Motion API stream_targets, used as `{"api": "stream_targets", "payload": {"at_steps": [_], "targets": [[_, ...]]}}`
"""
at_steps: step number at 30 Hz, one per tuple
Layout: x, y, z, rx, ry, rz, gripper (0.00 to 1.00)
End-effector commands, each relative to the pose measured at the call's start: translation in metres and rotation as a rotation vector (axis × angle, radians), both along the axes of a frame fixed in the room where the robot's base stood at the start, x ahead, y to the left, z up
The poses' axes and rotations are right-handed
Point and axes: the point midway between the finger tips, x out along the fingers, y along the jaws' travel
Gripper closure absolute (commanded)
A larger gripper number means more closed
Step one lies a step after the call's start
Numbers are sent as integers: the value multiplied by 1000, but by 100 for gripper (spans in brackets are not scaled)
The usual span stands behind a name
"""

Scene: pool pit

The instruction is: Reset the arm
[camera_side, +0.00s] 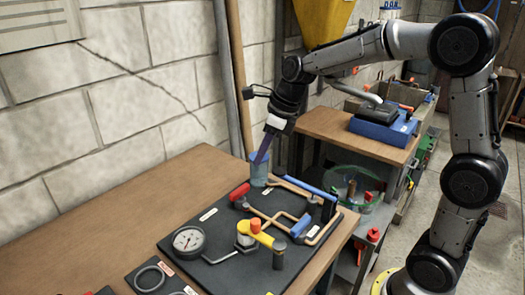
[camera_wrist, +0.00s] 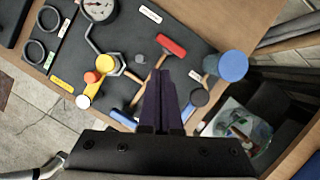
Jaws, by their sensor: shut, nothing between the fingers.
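My gripper (camera_side: 263,148) is shut and empty. In the side view it points down and a little left, with its fingertips near the blue cylinder (camera_side: 259,167) at the back edge of the black board (camera_side: 215,215). In the wrist view the two dark fingers (camera_wrist: 162,90) lie together, over the board between the red handle (camera_wrist: 172,45) and the blue handle (camera_wrist: 122,118). The blue cylinder's round top (camera_wrist: 232,66) shows to the right of the fingers, apart from them.
The board carries a gauge (camera_side: 188,240), copper pipes, a yellow handle (camera_side: 258,234) and a red handle (camera_side: 239,195). A second bench (camera_side: 345,135) holds a blue machine (camera_side: 383,122). A clear bowl (camera_side: 352,182) stands between. The wooden table's left part (camera_side: 120,215) is clear.

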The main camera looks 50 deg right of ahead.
Motion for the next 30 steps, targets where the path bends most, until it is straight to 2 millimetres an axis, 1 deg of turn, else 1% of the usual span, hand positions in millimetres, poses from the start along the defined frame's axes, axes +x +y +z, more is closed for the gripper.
{"api": "stream_targets", "payload": {"at_steps": [1,4,16,17,20,23,25,27,30], "targets": [[-1,-1,5,0,-1,0,100],[-4,-1,10,0,1,0,100],[-5,0,13,0,-1,5,100],[-5,1,16,-1,-9,7,100],[-11,6,36,-8,-56,19,100],[-32,14,57,-24,-107,44,100],[-54,19,71,-59,-149,102,100],[-78,23,79,-123,-195,219,100],[-113,26,84,-243,-257,437,100]]}}
